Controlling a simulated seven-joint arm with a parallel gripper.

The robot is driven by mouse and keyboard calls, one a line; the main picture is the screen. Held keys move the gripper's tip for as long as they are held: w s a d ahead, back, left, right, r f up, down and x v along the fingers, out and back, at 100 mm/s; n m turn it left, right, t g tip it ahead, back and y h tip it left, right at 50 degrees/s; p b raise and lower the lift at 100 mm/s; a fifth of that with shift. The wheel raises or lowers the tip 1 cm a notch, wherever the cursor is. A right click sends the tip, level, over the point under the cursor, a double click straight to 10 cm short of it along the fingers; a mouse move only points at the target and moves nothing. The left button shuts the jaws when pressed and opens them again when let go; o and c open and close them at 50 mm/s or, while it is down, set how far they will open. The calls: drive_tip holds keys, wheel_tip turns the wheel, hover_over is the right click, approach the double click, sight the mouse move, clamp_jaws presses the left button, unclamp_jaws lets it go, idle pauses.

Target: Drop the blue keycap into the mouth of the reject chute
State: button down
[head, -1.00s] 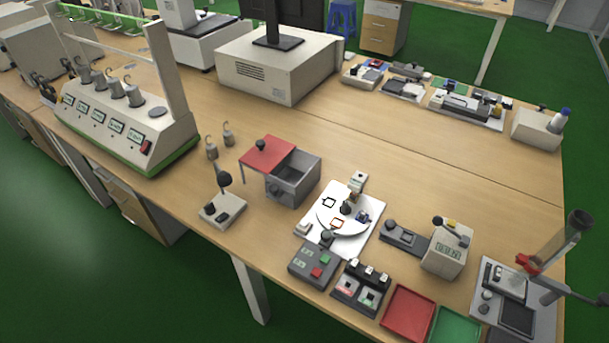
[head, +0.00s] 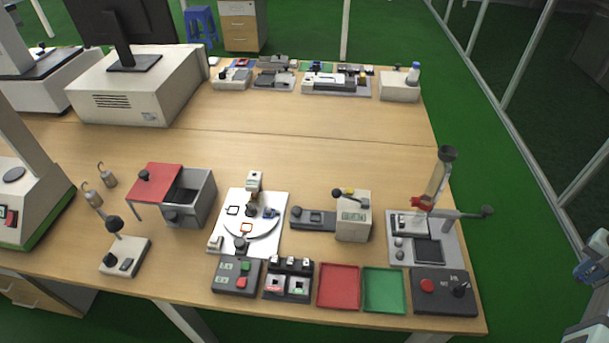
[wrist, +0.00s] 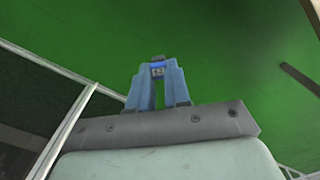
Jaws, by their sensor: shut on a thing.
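In the wrist view my gripper (wrist: 158,75) has its blue fingers shut on a small blue keycap (wrist: 157,70) at their tips. Only green floor shows behind it. In the head view, part of my arm shows at the right edge, beyond the table; the keycap cannot be made out there. No chute label is readable. A tilted clear tube (head: 437,180) with a dark funnel top stands at the right. I cannot tell which is the reject chute.
A red tray (head: 338,286) and a green tray (head: 384,290) lie at the front. Control boxes (head: 237,275) (head: 445,292) flank this row. A white plate with a turntable (head: 250,222) and a grey bin (head: 193,198) stand left. The table's middle is clear.

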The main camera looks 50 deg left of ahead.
drive_tip(key=w+a+r, duration=0.1)
drive_tip(key=a+r, duration=0.1)
drive_tip(key=a, duration=1.9)
drive_tip(key=a+r, duration=0.3)
drive_tip(key=a, duration=1.8)
drive_tip(key=s+a, duration=2.9)
drive_tip(key=a, duration=0.1)
drive_tip(key=s+a, duration=0.4)
drive_tip(key=s, duration=0.7)
drive_tip(key=s+a, duration=0.3)
drive_tip(key=s, duration=0.8)
drive_tip(key=s+a, duration=0.4)
drive_tip(key=s, duration=0.6)
drive_tip(key=shift+s+d+f, duration=0.1)
drive_tip(key=shift+d+f, duration=0.05)
drive_tip(key=shift+f, duration=1.15)
drive_tip(key=shift+s+d+f, duration=0.1)
drive_tip(key=shift+f, duration=1.2)
